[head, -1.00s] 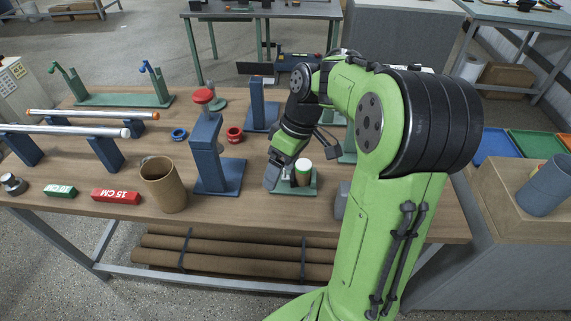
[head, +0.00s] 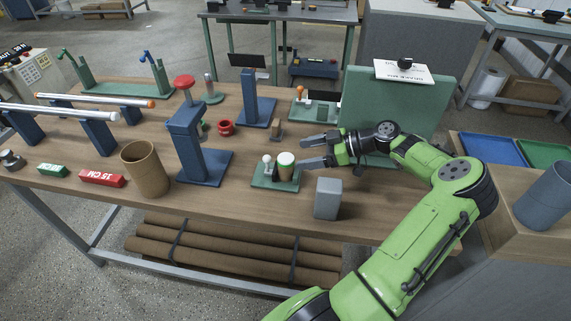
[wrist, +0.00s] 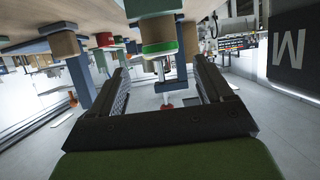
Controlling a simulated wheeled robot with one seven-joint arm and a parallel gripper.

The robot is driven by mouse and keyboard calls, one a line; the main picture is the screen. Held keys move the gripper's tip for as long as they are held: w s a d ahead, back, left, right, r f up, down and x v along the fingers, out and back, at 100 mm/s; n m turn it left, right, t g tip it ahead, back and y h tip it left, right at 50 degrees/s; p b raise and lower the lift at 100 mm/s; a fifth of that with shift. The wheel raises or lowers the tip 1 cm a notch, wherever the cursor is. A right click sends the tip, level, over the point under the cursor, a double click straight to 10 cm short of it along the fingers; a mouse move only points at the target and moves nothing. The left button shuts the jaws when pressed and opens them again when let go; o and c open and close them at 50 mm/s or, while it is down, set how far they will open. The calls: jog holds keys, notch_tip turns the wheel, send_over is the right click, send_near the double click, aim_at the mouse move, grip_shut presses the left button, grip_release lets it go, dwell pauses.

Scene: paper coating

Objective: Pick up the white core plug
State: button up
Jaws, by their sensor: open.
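A small green base (head: 272,183) stands near the table's front edge. It carries a brown cylinder with a white top and green rim (head: 286,160), and beside it on the left a small white knob on a post (head: 267,160). I cannot tell for certain which of these is the white core plug. My gripper (head: 303,153) is open and empty, just right of the cylinder, with its fingers pointing left. In the wrist view, seen upside down, the green-banded cylinder (wrist: 160,46) shows beyond the open fingers (wrist: 161,68), with no visible contact.
A grey block (head: 328,199) stands on the right, in front of my gripper. A blue press stand (head: 186,145) with a red knob (head: 184,82) is to the left. A red ring (head: 226,128) and a green panel (head: 385,110) stand behind. A brown tube (head: 147,168) is further left.

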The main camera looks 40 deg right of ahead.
aim_at(288, 158)
jog(key=b+x, duration=0.1)
jog(key=x, duration=0.6)
jog(key=shift+s, duration=0.15)
jog(key=c, duration=1)
